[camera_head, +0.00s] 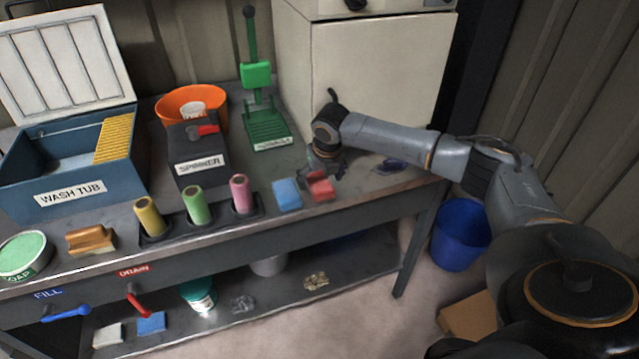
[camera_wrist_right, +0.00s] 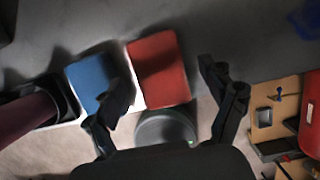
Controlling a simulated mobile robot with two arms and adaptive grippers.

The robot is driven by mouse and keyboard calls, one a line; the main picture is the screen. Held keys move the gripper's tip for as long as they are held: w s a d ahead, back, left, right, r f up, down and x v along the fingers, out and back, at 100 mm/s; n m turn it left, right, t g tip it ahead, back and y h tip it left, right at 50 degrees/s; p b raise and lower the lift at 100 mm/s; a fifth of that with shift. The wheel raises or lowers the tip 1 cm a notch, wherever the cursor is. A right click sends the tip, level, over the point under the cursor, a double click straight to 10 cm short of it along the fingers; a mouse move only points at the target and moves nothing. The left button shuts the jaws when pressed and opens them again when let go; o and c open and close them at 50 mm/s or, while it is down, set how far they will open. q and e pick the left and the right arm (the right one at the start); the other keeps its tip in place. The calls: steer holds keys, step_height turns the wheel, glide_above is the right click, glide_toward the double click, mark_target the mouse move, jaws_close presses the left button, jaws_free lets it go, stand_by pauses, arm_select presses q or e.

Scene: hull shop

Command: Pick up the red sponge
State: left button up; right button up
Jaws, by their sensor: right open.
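The red sponge (camera_head: 321,187) lies on the workbench near its front edge, just right of the blue sponge (camera_head: 287,194). My right gripper (camera_head: 324,172) is right above and behind the red sponge in the head view and hides part of it. In the right wrist view the red sponge (camera_wrist_right: 159,69) shows ahead of the open fingers of my right gripper (camera_wrist_right: 168,112), with nothing between them. The blue sponge (camera_wrist_right: 95,82) is beside it, near the left finger. I cannot tell from the frames how high the fingers are above the bench. My left gripper is not in view.
A holder with yellow, green and pink (camera_head: 241,194) rolls stands left of the sponges. The wash tub (camera_head: 70,165), spinner box (camera_head: 197,155) and green stand (camera_head: 266,125) are behind. A pale cabinet (camera_head: 370,75) stands at the back. A blue bucket (camera_head: 461,236) is on the floor at right.

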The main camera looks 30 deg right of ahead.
steer(key=shift+f, duration=0.25)
steer(key=shift+f+p, duration=0.2)
steer(key=shift+p, duration=0.1)
stand_by(0.6)
steer(key=c, duration=1)
